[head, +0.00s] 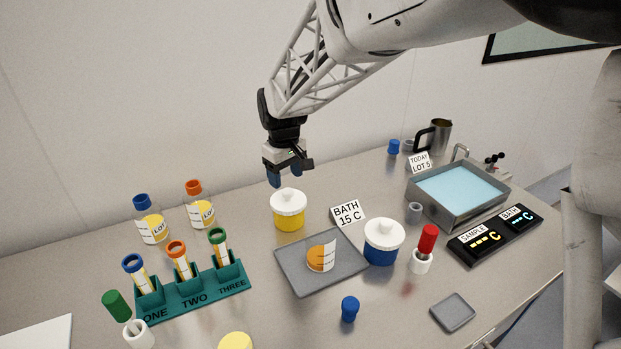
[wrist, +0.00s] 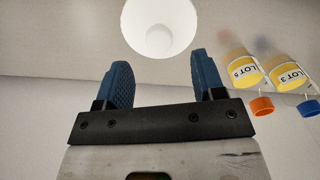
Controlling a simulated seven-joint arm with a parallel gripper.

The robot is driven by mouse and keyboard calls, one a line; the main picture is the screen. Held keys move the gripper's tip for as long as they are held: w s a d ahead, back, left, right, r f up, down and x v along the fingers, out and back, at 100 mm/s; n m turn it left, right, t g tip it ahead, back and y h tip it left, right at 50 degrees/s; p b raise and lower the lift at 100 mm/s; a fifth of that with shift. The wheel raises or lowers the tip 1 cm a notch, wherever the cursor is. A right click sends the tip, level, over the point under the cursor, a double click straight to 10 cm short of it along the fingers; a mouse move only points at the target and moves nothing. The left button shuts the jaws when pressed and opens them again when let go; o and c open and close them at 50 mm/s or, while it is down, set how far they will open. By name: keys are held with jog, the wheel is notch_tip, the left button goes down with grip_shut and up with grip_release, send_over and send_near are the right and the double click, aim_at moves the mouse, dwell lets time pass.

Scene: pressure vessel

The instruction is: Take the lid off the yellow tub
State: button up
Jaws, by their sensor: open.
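The yellow tub (head: 289,222) stands upright on the table behind the grey tray, with its white knobbed lid (head: 288,201) on top. My gripper (head: 285,178) is above the lid, pointing down, with its blue fingers apart and nothing between them. In the wrist view my gripper (wrist: 160,80) shows its two blue fingers spread, and the round white lid (wrist: 160,25) with its knob lies beyond the fingertips, partly cut off by the top edge. The lid hides the tub's yellow body in that view.
Two labelled bottles (head: 201,208) stand left of the tub, behind a teal rack (head: 193,291) of tubes. The grey tray (head: 290,279) holds an orange-filled beaker (head: 321,257). A blue tub (head: 381,250) with a white lid and a BATH sign (head: 348,214) stand to the right.

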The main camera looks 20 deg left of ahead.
aim_at(287, 190)
jog(key=shift+f, duration=0.3)
jog(key=shift+f, duration=2.55)
jog(key=c, duration=1)
jog(key=shift+r, duration=0.1)
jog(key=shift+r, duration=4.95)
